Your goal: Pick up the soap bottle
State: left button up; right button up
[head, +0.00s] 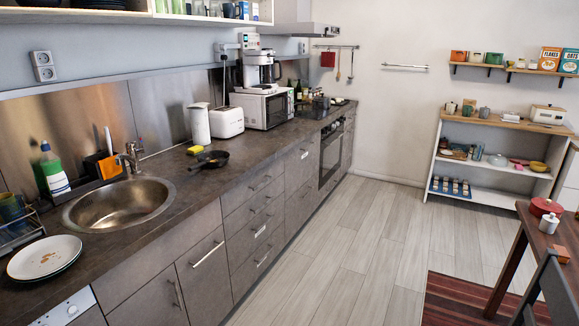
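The soap bottle (54,172) stands upright on the dark countertop at the left, close to the metal backsplash. It has a green upper part, a white lower part and a dark cap. It is behind the round steel sink (120,203), to the left of the orange item in a dark holder. Neither of my grippers is in the head view.
Plates (44,257) and a dish rack (20,228) lie left of the sink. The faucet (131,158), a yellow sponge (195,150) and a black pan (212,160) are to its right. A table (520,245) stands at the right. The floor (350,250) between is clear.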

aim_at(57, 182)
jog(key=i+l+u, duration=0.4)
jog(key=i, duration=0.2)
jog(key=i+l+u, duration=0.8)
jog(key=i+l, duration=0.2)
jog(key=l, duration=0.15)
